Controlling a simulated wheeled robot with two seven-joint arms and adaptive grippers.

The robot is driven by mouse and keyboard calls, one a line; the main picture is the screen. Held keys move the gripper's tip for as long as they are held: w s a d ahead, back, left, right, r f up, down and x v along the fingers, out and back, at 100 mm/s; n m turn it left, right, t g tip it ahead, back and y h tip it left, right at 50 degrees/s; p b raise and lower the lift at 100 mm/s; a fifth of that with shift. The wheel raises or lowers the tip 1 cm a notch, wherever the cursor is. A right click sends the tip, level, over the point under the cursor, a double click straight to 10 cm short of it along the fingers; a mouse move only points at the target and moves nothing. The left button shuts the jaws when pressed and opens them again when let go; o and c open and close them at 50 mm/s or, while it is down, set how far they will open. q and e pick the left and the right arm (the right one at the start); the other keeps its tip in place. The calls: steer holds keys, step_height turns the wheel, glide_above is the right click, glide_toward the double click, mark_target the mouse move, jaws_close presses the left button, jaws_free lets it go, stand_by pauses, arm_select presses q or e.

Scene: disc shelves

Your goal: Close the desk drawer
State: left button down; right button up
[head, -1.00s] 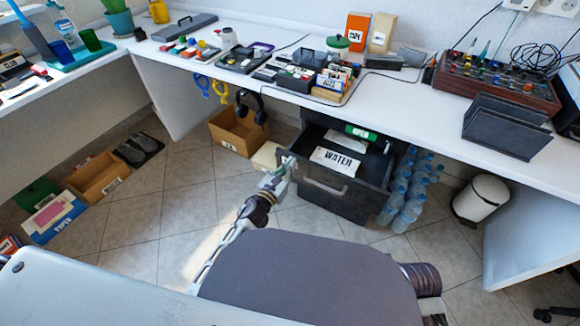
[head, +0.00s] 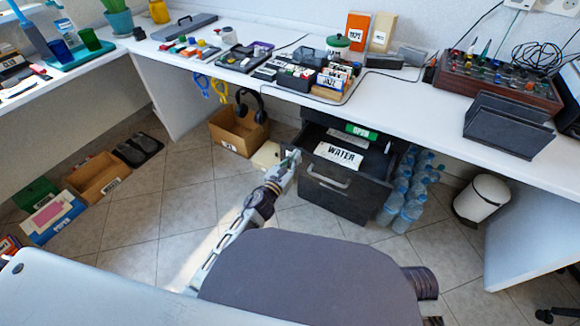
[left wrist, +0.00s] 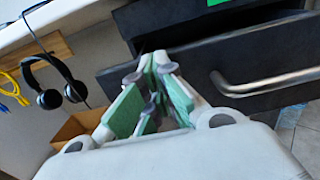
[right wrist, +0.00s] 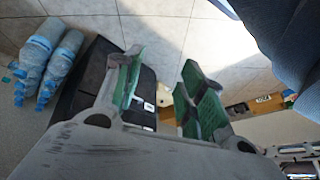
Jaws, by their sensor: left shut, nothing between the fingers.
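The desk drawer (head: 350,190) is a dark grey box with a silver handle (head: 328,180), standing partly out below the white desk; a white WATER label lies inside. Its front and handle also show in the left wrist view (left wrist: 265,62). My left gripper (head: 292,157) is shut and empty at the left end of the drawer front, left of the handle. In the left wrist view its fingertips (left wrist: 155,62) overlap the drawer front; whether they touch it I cannot tell. My right gripper (right wrist: 162,78) is open and empty, seen only in the right wrist view.
Water bottles (head: 405,195) stand right of the drawer, with a white bin (head: 481,199) farther right. The tiled floor in front is mostly clear.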

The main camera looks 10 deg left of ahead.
arm_select(q)
steer(key=b+x, duration=0.4)
steer(key=x, duration=0.8)
steer(key=shift+w+d+f, duration=0.1)
steer(key=shift+w, duration=0.25)
arm_select(e)
step_height(320, 180, down, 9)
steer(key=a+t+y, duration=0.1)
steer(key=a, duration=0.1)
steer(key=shift+w+m+t, duration=0.25)
steer(key=shift+m+t, duration=0.15)
